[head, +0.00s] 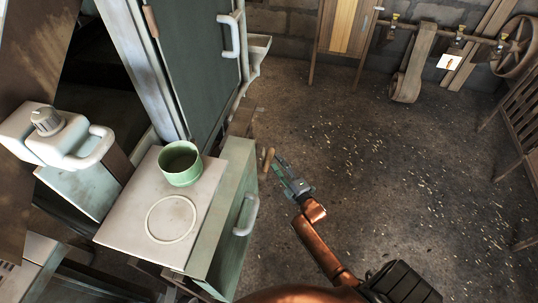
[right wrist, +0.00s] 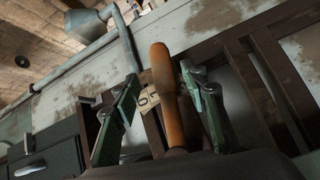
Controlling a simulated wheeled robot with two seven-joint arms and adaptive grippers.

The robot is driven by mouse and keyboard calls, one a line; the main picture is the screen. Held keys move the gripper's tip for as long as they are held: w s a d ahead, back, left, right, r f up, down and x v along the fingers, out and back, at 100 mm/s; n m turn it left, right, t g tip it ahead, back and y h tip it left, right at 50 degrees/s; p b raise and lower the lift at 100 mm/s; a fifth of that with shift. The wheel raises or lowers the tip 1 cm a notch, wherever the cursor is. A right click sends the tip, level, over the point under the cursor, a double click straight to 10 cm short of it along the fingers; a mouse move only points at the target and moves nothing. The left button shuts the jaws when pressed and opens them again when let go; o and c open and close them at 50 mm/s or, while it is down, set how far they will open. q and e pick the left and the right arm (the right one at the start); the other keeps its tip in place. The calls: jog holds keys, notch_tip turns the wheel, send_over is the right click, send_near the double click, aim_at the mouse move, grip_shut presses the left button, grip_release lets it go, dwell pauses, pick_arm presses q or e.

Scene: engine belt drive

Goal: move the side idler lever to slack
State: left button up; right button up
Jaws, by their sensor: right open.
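The side idler lever shows as a wooden handle (head: 267,159) beside the green cabinet in the head view. In the right wrist view the orange-brown handle (right wrist: 163,85) stands up in the middle of the picture. My right gripper (head: 281,169) is just right of the handle in the head view. In the right wrist view its two green fingers (right wrist: 160,77) are spread, one on each side of the handle, with gaps showing. A small marked tag (right wrist: 149,101) is partly hidden behind the handle. The lever's lower end is hidden. My left gripper is not in view.
A green cup (head: 181,164) stands on the cabinet's pale top (head: 125,228), left of my right arm. The cabinet has a white pull handle (head: 246,215) facing the arm. The floor (head: 390,150) to the right is open. A belt and wheel (head: 514,50) hang at the back wall.

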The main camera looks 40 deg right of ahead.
aim_at(270, 154)
jog(key=w, duration=0.1)
jog(key=w+b, duration=0.1)
jog(key=w, duration=0.3)
jog(key=shift+w+d+f, duration=0.1)
jog(key=shift+w+d, duration=0.05)
jog(key=shift+d, duration=0.1)
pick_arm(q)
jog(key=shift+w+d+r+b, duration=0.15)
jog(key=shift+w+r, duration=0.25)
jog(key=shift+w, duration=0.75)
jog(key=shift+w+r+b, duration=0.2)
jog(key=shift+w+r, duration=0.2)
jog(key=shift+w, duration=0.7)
pick_arm(e)
jog(key=shift+w, duration=0.7)
jog(key=shift+c, duration=0.4)
grip_shut()
